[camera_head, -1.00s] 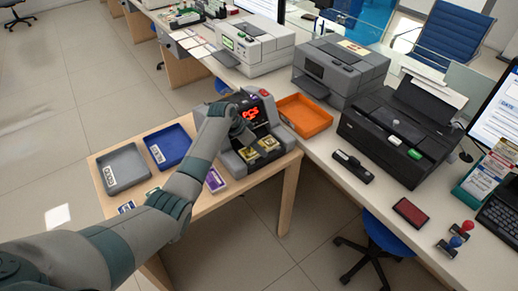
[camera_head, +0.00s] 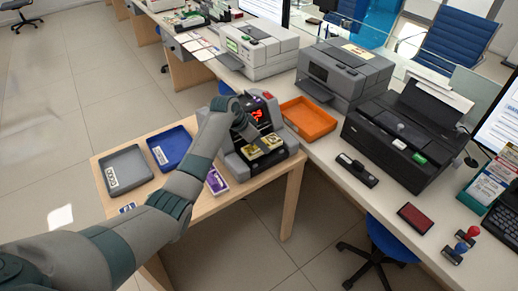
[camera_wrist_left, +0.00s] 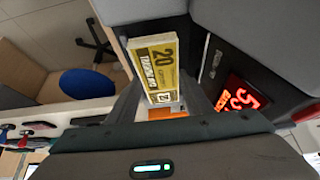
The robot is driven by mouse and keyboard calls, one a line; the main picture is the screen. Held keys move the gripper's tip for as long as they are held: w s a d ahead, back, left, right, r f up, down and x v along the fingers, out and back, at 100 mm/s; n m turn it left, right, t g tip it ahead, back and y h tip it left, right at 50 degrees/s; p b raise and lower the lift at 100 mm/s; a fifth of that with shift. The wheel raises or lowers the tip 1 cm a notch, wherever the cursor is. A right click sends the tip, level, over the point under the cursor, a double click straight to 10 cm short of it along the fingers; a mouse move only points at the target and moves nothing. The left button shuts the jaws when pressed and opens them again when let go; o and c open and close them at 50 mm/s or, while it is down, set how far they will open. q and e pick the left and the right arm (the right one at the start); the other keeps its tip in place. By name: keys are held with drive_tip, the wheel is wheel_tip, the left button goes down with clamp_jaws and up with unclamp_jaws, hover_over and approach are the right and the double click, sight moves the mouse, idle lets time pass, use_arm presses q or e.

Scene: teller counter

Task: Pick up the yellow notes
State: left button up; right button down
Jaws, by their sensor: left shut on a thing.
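A bundle of yellow notes marked 20 (camera_wrist_left: 152,66) shows between the fingers of my left gripper (camera_wrist_left: 160,100) in the left wrist view. In the head view, my left gripper (camera_head: 254,138) reaches down to the front of a grey note counting machine (camera_head: 235,165) with a lit red display. Yellow notes (camera_head: 252,152) show there in two patches, just below the gripper. My left gripper is shut on the yellow notes. The fingertips are small and partly hidden in the head view. My right gripper is not in view.
A grey tray (camera_head: 143,182), a blue tray (camera_head: 186,158) and purple notes (camera_head: 217,182) are on the wooden table (camera_head: 245,193). An orange tray (camera_head: 325,128), printers (camera_head: 345,72) and a dark handheld device (camera_head: 357,170) stand on the white counter at right.

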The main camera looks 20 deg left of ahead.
use_arm(q)
drive_tip(key=s+d+r+b, duration=0.2)
drive_tip(key=s+d+r, duration=0.6)
drive_tip(key=shift+d, duration=0.25)
drive_tip(key=shift+r, duration=0.2)
idle(0.3)
drive_tip(key=s+a+r+n+t+y, duration=0.1)
drive_tip(key=s+a+r+n+y, duration=0.1)
drive_tip(key=s+r+n, duration=0.45)
drive_tip(key=s+a+r+n+y, duration=0.1)
drive_tip(key=s+a+r, duration=0.2)
drive_tip(key=s, duration=0.5)
drive_tip(key=shift+a+r+y, duration=0.25)
drive_tip(key=shift+a+y, duration=0.05)
drive_tip(key=shift+a, duration=0.4)
drive_tip(key=shift+w+d, duration=0.1)
